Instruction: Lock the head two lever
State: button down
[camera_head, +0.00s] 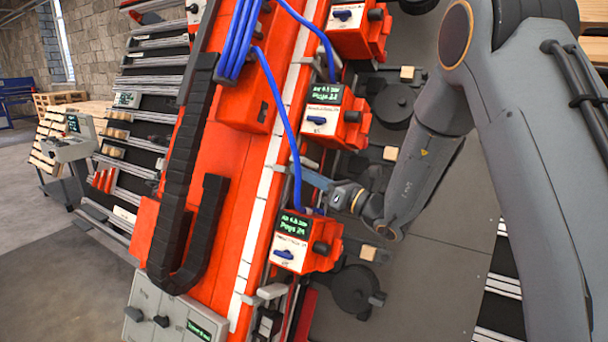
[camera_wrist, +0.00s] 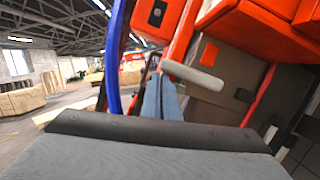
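Several orange-red heads with green displays line the red beam in the head view. My gripper (camera_head: 315,180) reaches in from the right between the middle head (camera_head: 333,117) and the lower head (camera_head: 306,240). A pale grey lever (camera_head: 305,161) is just by its tip, below the middle head. In the wrist view the pale lever (camera_wrist: 193,78) lies tilted across the tips of my narrow blue-grey fingers (camera_wrist: 163,92). I cannot tell whether the fingers touch it, or how far apart they are. Another pale lever (camera_head: 272,291) is below the lower head. Head numbers are not clearly legible.
Blue cables (camera_head: 270,85) hang along the beam, and one passes close to my gripper. A black cable chain (camera_head: 185,170) runs down the beam's left side. A grey control box (camera_head: 172,318) is at the bottom. Black round parts (camera_head: 353,288) are right of the heads.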

jog(key=shift+a+r, duration=0.1)
jog(key=shift+r, duration=0.15)
jog(key=f+b, duration=0.1)
jog(key=s+f, duration=0.1)
jog(key=f, duration=0.1)
jog(key=s+f+b, duration=0.1)
jog(key=shift+s+f+b, duration=0.1)
jog(key=shift+f+b, duration=0.2)
jog(key=shift+b, duration=0.05)
jog(key=b+v, duration=0.2)
jog(key=v, duration=0.7)
jog(key=shift+s+r+b, duration=0.25)
jog(key=shift+b, duration=0.05)
